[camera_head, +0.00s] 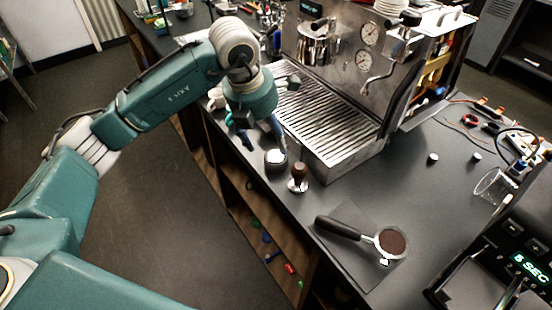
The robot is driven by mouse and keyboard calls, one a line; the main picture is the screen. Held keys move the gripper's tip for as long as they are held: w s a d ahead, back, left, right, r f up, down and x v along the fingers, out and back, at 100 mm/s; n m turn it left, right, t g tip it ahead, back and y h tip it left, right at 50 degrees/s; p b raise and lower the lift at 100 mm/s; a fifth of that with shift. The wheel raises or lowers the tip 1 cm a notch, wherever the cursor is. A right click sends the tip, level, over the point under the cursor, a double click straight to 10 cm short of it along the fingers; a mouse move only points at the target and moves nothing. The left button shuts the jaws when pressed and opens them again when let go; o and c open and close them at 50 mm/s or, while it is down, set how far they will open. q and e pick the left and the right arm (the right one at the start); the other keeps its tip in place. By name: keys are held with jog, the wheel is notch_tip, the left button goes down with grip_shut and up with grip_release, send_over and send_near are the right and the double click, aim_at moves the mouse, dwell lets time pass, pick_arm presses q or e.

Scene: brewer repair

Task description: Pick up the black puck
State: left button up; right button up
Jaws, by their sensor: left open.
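A round black puck (276,161) with a lighter, shiny top stands on the dark counter, close to its front edge. My left gripper (263,139) is open and points down above the counter, just behind and to the left of the puck in the picture. One finger appears close to the puck's top; I cannot tell whether it touches. The other finger is farther left, and nothing shows held between them. My right gripper is not in view.
A tamper (299,174) with a brown handle stands just right of the puck. A portafilter (391,242) filled with coffee lies on a dark mat (350,220). The espresso machine's drip tray (325,125) is behind. A grinder (510,255) stands at lower right.

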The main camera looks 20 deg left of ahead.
aim_at(276, 156)
pick_arm(q)
jog(key=x, duration=0.3)
jog(key=shift+w+d+f+p, duration=0.1)
jog(key=shift+d+f+p, duration=0.1)
jog(key=shift+f+p, duration=0.15)
jog(key=shift+w+f+p, duration=0.15)
jog(key=shift+f+p, duration=0.3)
jog(key=shift+p, duration=0.05)
jog(key=p+x, duration=0.1)
jog(key=x, duration=0.2)
jog(key=shift+w+f+p, duration=0.2)
jog(key=shift+f+p, duration=0.1)
jog(key=shift+p, duration=0.1)
jog(key=shift+w+d+f, duration=0.1)
jog(key=shift+f, duration=0.35)
jog(key=shift+c, duration=0.5)
jog(key=shift+r, duration=0.1)
jog(key=c, duration=1.2)
